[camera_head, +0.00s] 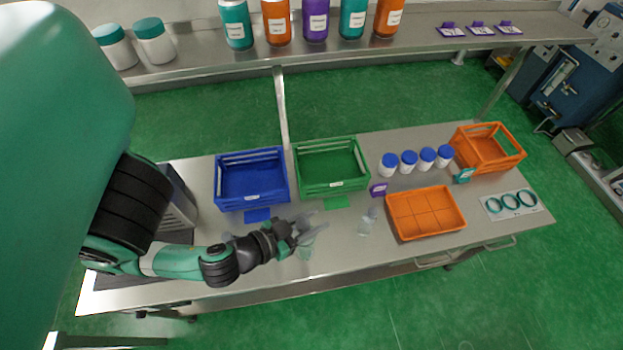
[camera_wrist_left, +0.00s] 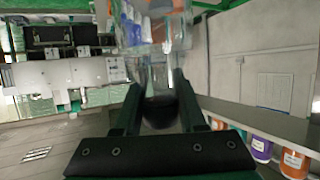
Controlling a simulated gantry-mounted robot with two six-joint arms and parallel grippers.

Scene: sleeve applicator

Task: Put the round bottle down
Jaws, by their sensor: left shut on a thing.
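My left gripper (camera_head: 308,231) is over the front part of the steel table, in front of the green crate. It is shut on a clear, see-through bottle (camera_head: 305,247), taken to be the round bottle, which is faint against the table. In the left wrist view the clear bottle (camera_wrist_left: 156,62) stands out between the two dark fingers of the gripper (camera_wrist_left: 157,90). I cannot tell whether its base touches the table. Another clear bottle (camera_head: 367,222) stands upright on the table to the right. My right gripper is not in view.
A blue crate (camera_head: 252,203) and a green crate (camera_head: 335,188) stand at the back. An orange divided tray (camera_head: 428,236), several blue-capped white jars (camera_head: 408,162), an orange crate (camera_head: 499,168) and a card with teal rings (camera_head: 511,204) are to the right. Table around the gripper's front is clear.

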